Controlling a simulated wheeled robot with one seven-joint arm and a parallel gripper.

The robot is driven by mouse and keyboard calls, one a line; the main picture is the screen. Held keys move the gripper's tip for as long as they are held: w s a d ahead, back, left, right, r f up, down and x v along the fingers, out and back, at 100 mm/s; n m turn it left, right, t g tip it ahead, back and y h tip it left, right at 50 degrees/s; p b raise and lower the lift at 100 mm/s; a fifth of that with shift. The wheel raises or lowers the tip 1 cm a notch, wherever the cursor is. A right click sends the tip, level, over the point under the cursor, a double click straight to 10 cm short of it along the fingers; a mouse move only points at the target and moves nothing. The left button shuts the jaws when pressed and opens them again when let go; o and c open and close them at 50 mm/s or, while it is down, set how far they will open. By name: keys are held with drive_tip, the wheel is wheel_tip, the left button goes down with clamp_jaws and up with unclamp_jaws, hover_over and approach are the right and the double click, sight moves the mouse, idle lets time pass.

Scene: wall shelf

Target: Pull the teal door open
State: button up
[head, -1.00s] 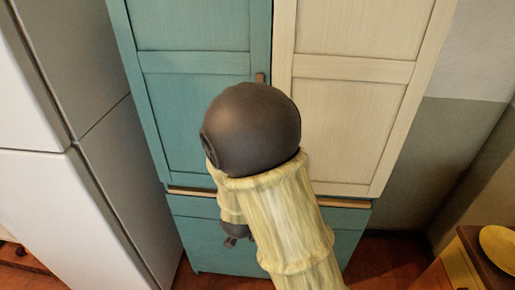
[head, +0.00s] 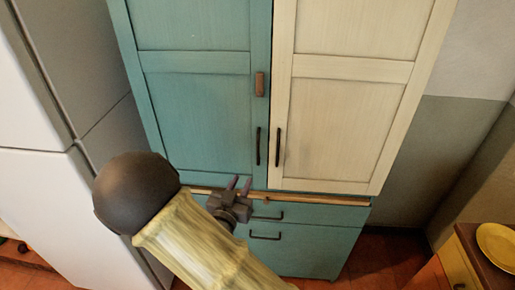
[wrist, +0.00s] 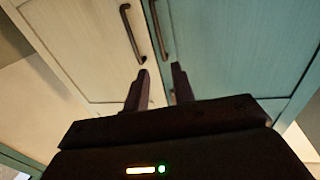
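The teal door (head: 195,110) is the left of two tall cabinet doors and looks closed in the head view. Its dark vertical bar handle (head: 258,146) is near its lower right edge. In the wrist view the teal door (wrist: 235,40) is on the right, with its handle (wrist: 158,32) near the seam. My gripper (head: 239,184) is below and slightly left of that handle, apart from it. In the wrist view my gripper (wrist: 160,80) has its fingers spread with nothing between them.
The cream door (head: 345,120) with its own handle (head: 278,146) adjoins on the right. A small brown block (head: 260,84) is on the teal door above its handle. Teal drawers (head: 300,245) are below. A white fridge (head: 40,100) stands left; a yellow plate (head: 497,245) is at right.

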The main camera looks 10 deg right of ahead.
sight(258, 149)
drive_tip(key=p+x, duration=0.5)
drive_tip(key=x, duration=1.1)
drive_tip(key=shift+w+d, duration=0.25)
drive_tip(key=shift+w, duration=0.05)
clamp_jaws()
